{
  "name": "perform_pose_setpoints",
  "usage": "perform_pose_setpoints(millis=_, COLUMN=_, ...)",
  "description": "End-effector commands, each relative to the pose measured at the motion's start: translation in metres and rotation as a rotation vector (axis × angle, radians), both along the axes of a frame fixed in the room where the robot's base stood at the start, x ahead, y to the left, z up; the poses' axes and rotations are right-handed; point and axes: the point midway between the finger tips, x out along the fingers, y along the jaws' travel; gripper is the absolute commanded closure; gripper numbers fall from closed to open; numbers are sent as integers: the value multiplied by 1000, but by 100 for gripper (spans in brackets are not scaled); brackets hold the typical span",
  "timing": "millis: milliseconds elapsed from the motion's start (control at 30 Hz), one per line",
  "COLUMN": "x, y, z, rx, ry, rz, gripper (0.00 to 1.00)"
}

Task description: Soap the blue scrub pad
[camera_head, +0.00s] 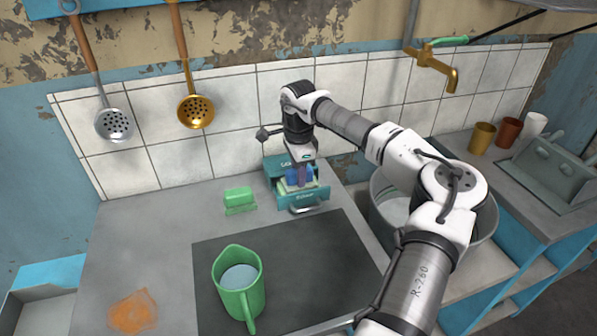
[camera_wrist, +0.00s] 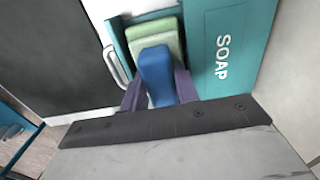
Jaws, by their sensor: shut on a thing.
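The blue scrub pad (camera_wrist: 156,72) is between the two purple fingers of my gripper (camera_wrist: 160,92), which is shut on it. In the head view my gripper (camera_head: 301,178) points down over the pulled-out drawer of the teal soap box (camera_head: 275,167), and the blue pad (camera_head: 309,174) shows at its fingers. Pale green soap (camera_wrist: 152,30) lies in the drawer, just beyond and under the pad in the wrist view. Whether the pad touches the soap I cannot tell. The lettering SOAP shows on the box in the wrist view (camera_wrist: 222,58).
A green block (camera_head: 239,199) lies on the counter left of the box. A green jug of water (camera_head: 240,283) stands on the dark plate (camera_head: 320,255) in front. An orange stain (camera_head: 133,311) is at front left. A round metal basin (camera_head: 384,200) is at right, partly behind my arm.

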Motion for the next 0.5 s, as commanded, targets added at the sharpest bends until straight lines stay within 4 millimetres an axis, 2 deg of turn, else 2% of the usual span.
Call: perform_pose_setpoints(millis=500, x=0, y=0, z=38, rx=1, ry=0, rz=0, gripper=88)
